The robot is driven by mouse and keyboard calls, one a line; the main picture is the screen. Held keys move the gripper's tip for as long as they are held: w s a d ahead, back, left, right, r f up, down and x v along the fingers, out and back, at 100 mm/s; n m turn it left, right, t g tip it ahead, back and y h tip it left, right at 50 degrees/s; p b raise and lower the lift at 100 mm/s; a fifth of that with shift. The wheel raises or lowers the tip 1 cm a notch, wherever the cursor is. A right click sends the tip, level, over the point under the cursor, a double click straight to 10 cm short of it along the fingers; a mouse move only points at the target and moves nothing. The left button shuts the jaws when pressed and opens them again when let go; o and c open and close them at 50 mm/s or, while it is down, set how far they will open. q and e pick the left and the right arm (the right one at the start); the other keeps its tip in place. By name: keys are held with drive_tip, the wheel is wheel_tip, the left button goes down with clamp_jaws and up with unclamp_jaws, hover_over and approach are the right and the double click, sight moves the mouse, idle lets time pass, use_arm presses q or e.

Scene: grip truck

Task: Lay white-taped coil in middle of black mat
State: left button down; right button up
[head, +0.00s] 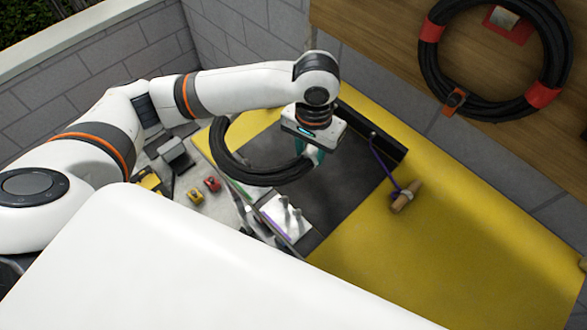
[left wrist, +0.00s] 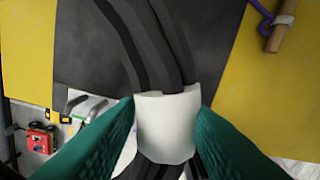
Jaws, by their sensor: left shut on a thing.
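The black coil (head: 228,160) hangs from my left gripper (head: 314,153) in the head view, over the left part of the black mat. In the left wrist view the teal fingers are shut on the coil's white tape band (left wrist: 166,127), with black cable strands (left wrist: 150,40) running up from it. The black mat (head: 345,190) lies on the yellow surface and also shows in the left wrist view (left wrist: 85,60). I cannot tell whether the coil's lower side touches the mat. My right gripper is not in view.
A black bar (head: 370,132) stands along the mat's far edge. A wooden piece with purple cord (head: 405,197) lies right of the mat. A white block with pegs (head: 286,217) and small red and yellow items (head: 212,184) are at the left. A red-taped coil (head: 430,65) hangs on the wall.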

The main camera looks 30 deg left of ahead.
use_arm(q)
drive_tip(key=w+d+f+m+p, duration=0.35)
drive_tip(key=w+d, duration=0.25)
drive_tip(key=d, duration=0.2)
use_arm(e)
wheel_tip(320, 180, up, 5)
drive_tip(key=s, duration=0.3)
use_arm(q)
drive_tip(key=shift+n, duration=0.25)
drive_tip(key=f+b, duration=0.6)
drive_tip(key=shift+w+d, duration=0.2)
drive_tip(key=shift+w, duration=0.15)
wheel_tip(320, 180, down, 4)
drive_tip(key=b, duration=0.5)
drive_tip(key=shift+r, duration=0.2)
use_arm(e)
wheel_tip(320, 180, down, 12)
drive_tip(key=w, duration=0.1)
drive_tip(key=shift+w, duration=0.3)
